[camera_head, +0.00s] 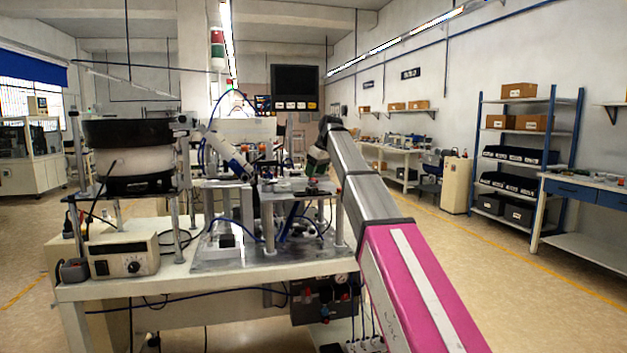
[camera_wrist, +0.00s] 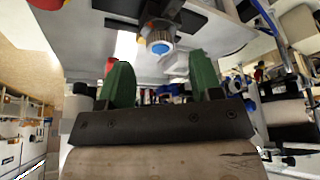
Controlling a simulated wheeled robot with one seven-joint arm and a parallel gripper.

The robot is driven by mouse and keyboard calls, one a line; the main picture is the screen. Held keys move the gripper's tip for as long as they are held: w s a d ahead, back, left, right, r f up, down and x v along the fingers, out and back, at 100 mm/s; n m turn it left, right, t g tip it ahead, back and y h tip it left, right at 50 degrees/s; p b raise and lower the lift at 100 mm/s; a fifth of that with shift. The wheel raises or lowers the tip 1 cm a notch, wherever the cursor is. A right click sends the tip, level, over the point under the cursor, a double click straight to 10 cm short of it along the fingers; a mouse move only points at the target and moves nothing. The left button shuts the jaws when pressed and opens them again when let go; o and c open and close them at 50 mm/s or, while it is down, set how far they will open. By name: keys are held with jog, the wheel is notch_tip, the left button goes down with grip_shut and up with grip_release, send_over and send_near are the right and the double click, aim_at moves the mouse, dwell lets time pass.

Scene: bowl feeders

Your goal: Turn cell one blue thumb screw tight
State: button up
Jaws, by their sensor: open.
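The blue thumb screw (camera_wrist: 160,42) shows in the wrist view as a round knob with a pale ribbed face and a blue ring. It hangs on a dark bracket under a light plate (camera_wrist: 100,30). My gripper (camera_wrist: 160,62) has two green fingers, spread apart. The screw appears between and just beyond the fingertips, with no finger touching it. In the head view my gripper (camera_head: 317,163) is at the right side of the raised fixture on the bench. The screw cannot be made out there.
A bowl feeder (camera_head: 128,150) stands left on the bench (camera_head: 200,280), behind a control box (camera_head: 122,254) with a dial. Posts, hoses and a raised plate (camera_head: 285,188) crowd the space around my gripper. The floor to the right (camera_head: 520,270) is clear.

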aim_at(313, 182)
jog(key=shift+x, duration=1.7)
jog(key=c, duration=0.9)
jog(key=shift+s+a+m+t+h, duration=0.1)
jog(key=shift+m+t+h, duration=0.2)
jog(key=shift+m, duration=0.8)
jog(key=shift+a+m+t+h, duration=0.1)
jog(key=shift+m+t+h, duration=0.15)
jog(key=shift+m, duration=0.85)
jog(key=o, duration=0.9)
jog(key=shift+r, duration=0.1)
